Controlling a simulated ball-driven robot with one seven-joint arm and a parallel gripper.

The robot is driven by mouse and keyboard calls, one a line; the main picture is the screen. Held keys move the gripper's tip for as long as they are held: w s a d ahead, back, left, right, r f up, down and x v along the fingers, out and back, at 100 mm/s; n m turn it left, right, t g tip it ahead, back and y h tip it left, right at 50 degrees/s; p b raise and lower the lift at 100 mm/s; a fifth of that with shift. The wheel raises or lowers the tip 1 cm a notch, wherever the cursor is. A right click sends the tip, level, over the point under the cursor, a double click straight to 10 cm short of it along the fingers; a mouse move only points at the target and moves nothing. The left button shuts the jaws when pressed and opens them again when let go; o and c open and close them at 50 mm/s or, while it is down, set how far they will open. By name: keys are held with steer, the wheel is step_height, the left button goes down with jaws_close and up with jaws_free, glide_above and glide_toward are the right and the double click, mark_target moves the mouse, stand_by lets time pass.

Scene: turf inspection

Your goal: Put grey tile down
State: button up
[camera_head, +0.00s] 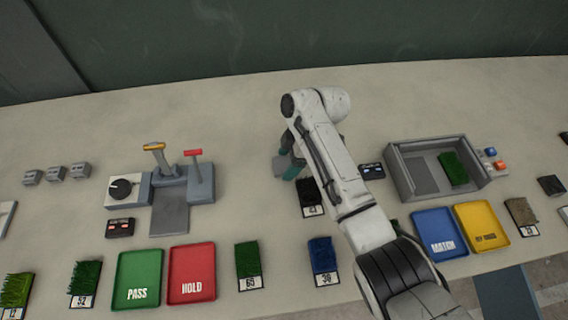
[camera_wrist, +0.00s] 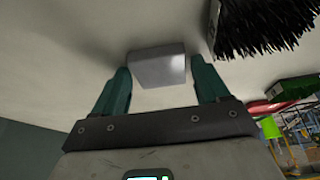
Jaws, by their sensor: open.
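A small plain grey tile (camera_wrist: 157,70) shows between and just beyond the two teal fingertips of my gripper (camera_head: 291,168) in the wrist view. The fingers are open, with a visible gap on either side of the tile. The tile appears to rest on the pale table surface. In the head view, my gripper is low over the middle of the table, and a grey piece (camera_head: 280,166) shows beside its teal finger, partly hidden by my arm.
Near my gripper stands a black turf sample (camera_head: 310,190). A grey open tray (camera_head: 402,180) with green turf is to the right. A lever unit (camera_head: 200,185) stands left. Green PASS (camera_head: 138,275), red HOLD (camera_head: 191,270), blue (camera_head: 440,230) and yellow (camera_head: 482,222) trays line the front.

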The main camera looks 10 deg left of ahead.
steer(key=c, duration=1)
steer(key=shift+r, duration=0.1)
steer(key=shift+r, duration=0.1)
